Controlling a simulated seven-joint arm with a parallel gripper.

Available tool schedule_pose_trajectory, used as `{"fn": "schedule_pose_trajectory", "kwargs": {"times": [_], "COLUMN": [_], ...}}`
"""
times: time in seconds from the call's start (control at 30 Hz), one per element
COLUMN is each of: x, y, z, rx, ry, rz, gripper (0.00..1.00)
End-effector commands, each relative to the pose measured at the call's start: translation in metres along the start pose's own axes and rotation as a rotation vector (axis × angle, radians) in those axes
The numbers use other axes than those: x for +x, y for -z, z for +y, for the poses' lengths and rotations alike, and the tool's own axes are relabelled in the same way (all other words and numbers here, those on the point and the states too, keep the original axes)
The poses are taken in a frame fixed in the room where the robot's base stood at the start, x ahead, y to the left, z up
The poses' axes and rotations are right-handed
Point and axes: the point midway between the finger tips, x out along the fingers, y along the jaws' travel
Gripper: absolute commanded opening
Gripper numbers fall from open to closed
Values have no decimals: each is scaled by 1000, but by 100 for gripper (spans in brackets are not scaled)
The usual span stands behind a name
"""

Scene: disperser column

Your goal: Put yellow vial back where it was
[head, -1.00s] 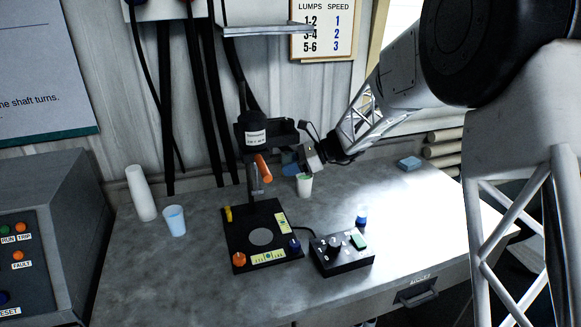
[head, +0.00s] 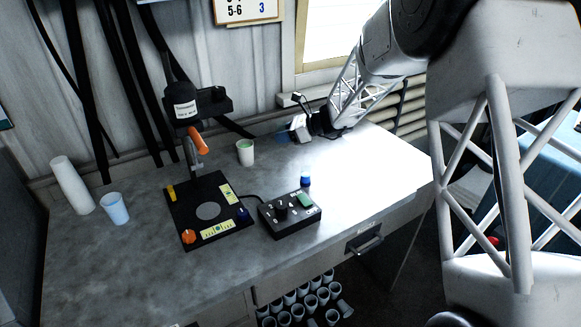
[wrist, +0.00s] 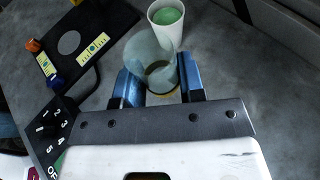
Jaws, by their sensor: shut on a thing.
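My gripper (wrist: 160,82) has blue fingers shut on a clear vial (wrist: 147,52) with a yellow ring near the fingers, in the wrist view. In the head view my gripper (head: 284,137) is over the back of the bench, right of a white cup (head: 246,155) with green contents. The vial cannot be made out there. In the wrist view the cup (wrist: 167,31) stands just beyond the vial; I cannot tell whether they touch. A small vial with a blue part (head: 305,180) stands on the bench behind the control box.
The disperser column (head: 187,115) rises behind a black base plate (head: 185,215). A control box (head: 290,215) with a dial is at the bench's front. A pale blue cup (head: 115,209) and a white cup stack (head: 72,185) stand left. The bench's right side (head: 375,165) looks clear.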

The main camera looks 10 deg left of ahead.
Motion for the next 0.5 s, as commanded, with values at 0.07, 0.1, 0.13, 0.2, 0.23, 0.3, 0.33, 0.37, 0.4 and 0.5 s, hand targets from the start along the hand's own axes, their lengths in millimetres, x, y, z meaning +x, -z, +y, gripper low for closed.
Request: {"fn": "schedule_pose_trajectory", "kwargs": {"times": [0.07,0.1,0.13,0.2,0.23,0.3,0.33,0.37,0.4,0.5], "x": [-11,-14,-17,-21,-22,-24,-24,-24,-24,-24], "y": [9,12,14,17,18,19,20,20,20,20], "z": [-7,-10,-12,-14,-15,-16,-16,-16,-16,-16], "rx": [14,19,22,28,30,32,32,32,32,32], "ry": [31,43,50,63,67,71,72,73,73,72], "rz": [2,3,3,3,3,3,3,3,3,3], "gripper": [13,13,13,13,13,13,13,13,13,13]}}
